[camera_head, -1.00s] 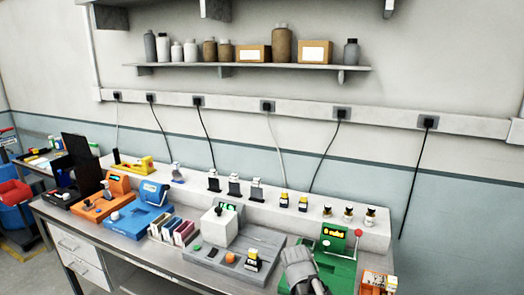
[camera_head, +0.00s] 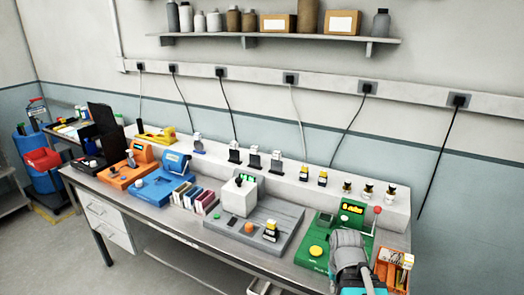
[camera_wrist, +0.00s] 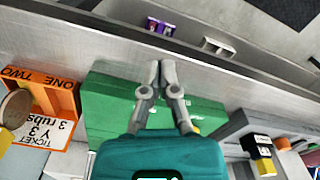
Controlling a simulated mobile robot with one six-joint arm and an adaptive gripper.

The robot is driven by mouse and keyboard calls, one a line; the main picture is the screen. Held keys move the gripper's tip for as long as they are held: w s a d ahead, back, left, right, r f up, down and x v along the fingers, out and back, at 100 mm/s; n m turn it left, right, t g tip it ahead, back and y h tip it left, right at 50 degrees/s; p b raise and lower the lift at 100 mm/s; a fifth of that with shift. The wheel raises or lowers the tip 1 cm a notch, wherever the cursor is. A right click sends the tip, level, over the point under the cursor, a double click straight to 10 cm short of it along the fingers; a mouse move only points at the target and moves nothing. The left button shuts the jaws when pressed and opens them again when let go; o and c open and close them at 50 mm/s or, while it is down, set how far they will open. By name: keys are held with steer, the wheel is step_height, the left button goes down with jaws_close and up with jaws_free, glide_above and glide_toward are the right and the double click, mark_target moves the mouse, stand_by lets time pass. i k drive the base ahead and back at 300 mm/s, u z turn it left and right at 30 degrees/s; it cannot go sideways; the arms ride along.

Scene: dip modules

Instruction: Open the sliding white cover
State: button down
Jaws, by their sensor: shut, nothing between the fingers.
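A white box-shaped cover (camera_head: 238,196) sits on the grey module (camera_head: 275,218) in the middle of the bench in the head view. A small green display shows behind its top edge. I cannot tell what is under the cover. My gripper (camera_wrist: 167,70) shows in the wrist view with its two fingers together and nothing between them. It is over the green module (camera_wrist: 110,110), to the right of the grey module in the head view and apart from the white cover. In the head view my arm hides part of the green module, and the fingertips are not clear.
A yellow button (camera_head: 317,251) and a red-knobbed lever (camera_head: 377,211) are on the green module. An orange ticket box (camera_head: 394,268) is at the right. Coloured boxes (camera_head: 201,200) stand left of the cover.

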mark_target(239, 195)
steer(key=k, duration=1.3)
steer(key=u, duration=0.25)
steer(key=i, duration=0.4)
steer(key=u, duration=0.5)
steer(key=i, duration=1.25)
steer(key=z, duration=0.6)
